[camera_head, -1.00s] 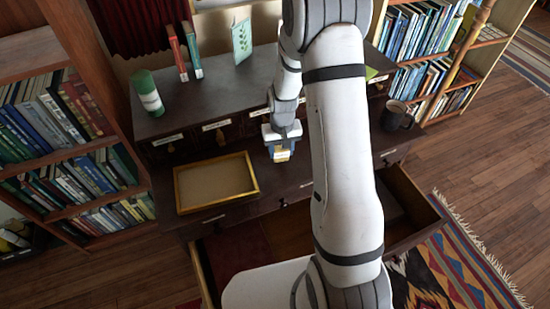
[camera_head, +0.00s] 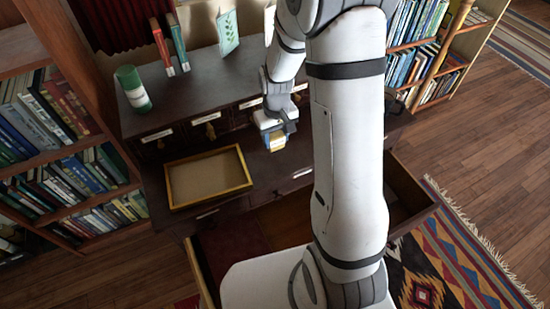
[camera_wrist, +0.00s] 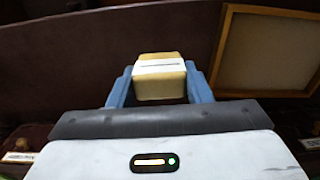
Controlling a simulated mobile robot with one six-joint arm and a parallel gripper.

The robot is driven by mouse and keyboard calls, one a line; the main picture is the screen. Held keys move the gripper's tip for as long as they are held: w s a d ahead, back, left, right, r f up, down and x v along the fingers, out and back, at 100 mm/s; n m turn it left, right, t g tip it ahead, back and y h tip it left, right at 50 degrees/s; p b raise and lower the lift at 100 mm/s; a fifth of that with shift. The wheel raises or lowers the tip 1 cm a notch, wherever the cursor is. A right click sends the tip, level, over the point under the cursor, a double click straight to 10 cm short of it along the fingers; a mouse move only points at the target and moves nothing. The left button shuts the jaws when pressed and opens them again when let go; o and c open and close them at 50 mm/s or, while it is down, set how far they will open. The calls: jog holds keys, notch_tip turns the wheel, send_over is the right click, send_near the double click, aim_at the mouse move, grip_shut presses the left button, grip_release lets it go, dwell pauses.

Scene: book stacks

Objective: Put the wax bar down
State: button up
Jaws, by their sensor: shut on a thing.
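The wax bar (camera_wrist: 159,78) is a yellowish block with a pale label band. My gripper (camera_wrist: 158,86) is shut on it, with a blue finger on each side of the bar in the wrist view. I cannot tell how far the bar is above the desk surface.
A yellow-framed tray (camera_head: 171,191) lies on the desk; it also shows in the wrist view (camera_wrist: 222,52). A green canister (camera_head: 132,88) and upright books (camera_head: 178,45) stand on the upper shelf. An open drawer (camera_head: 199,272) juts out below. Bookcases stand on both sides.

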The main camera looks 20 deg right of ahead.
aim_at(276, 135)
notch_tip(276, 135, down, 8)
jog(key=shift+r, duration=0.1)
jog(key=shift+f, duration=0.2)
jog(key=o, duration=0.9)
notch_tip(276, 135, up, 12)
jog(key=shift+r, duration=0.1)
jog(key=s+r+t, duration=0.1)
jog(key=s+r, duration=0.4)
jog(key=s, duration=0.1)
jog(key=s+r+m, duration=0.1)
jog(key=s+r, duration=0.4)
jog(key=s+r+m+t, duration=0.1)
jog(key=s+r, duration=0.4)
jog(key=s, duration=0.1)
jog(key=shift+s+r+t, duration=0.1)
jog(key=shift+s+t, duration=0.2)
jog(key=shift+o, duration=0.2)
